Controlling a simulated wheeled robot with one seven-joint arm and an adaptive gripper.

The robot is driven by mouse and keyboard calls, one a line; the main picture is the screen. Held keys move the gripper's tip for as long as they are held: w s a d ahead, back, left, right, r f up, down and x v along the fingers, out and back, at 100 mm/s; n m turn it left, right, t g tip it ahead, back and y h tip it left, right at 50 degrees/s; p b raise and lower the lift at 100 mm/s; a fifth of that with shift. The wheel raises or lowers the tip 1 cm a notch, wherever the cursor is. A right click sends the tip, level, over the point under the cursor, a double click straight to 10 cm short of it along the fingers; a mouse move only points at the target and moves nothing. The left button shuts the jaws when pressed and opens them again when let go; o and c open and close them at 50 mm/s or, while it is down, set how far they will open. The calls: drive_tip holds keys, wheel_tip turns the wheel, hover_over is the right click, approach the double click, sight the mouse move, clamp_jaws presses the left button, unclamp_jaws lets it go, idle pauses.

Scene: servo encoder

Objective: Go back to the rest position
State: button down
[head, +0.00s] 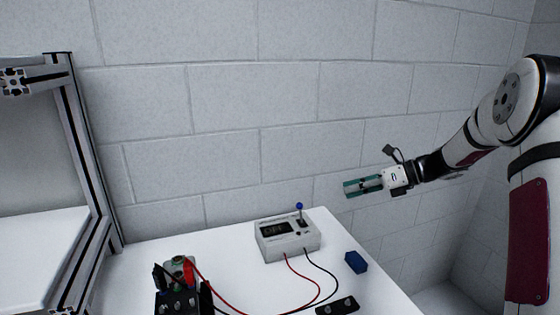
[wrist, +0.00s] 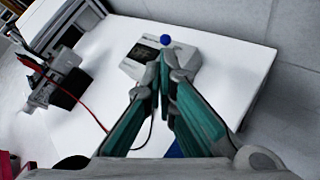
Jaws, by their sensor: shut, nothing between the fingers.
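My gripper (head: 347,188) is raised in the air at the right of the head view, pointing left, above and beyond the right edge of the white table (head: 235,290). Its teal fingers are shut with nothing between them. In the wrist view the fingertips of my gripper (wrist: 163,72) meet in front of the white meter box. They touch nothing that I can see.
A white meter box (head: 288,241) with a blue-knobbed lever stands on the table. Red and black wires run from it. A blue block (head: 356,262), a black strip (head: 338,306) and a dark device (head: 178,290) lie nearby. A metal frame (head: 92,165) stands left; a block wall is behind.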

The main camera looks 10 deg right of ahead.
drive_tip(key=s+a+r+n+g+h, duration=0.2)
drive_tip(key=s+a+r+n+h, duration=0.15)
drive_tip(key=s+a+n, duration=0.5)
drive_tip(key=s+a+r+n+g+h, duration=0.2)
drive_tip(key=s+a+r+n, duration=0.3)
drive_tip(key=s, duration=0.6)
drive_tip(key=s+d+n+t+h, duration=0.1)
drive_tip(key=s+n+h, duration=0.2)
drive_tip(key=s+n, duration=0.4)
drive_tip(key=s+d+f+n+t+h, duration=0.1)
drive_tip(key=s+d+n+h, duration=0.1)
drive_tip(key=s+n, duration=0.6)
drive_tip(key=shift+s+d+f+t+h, duration=0.3)
drive_tip(key=shift+s+t+h, duration=0.15)
drive_tip(key=shift+s, duration=1.3)
drive_tip(key=shift+a+n, duration=0.2)
drive_tip(key=shift+n, duration=0.05)
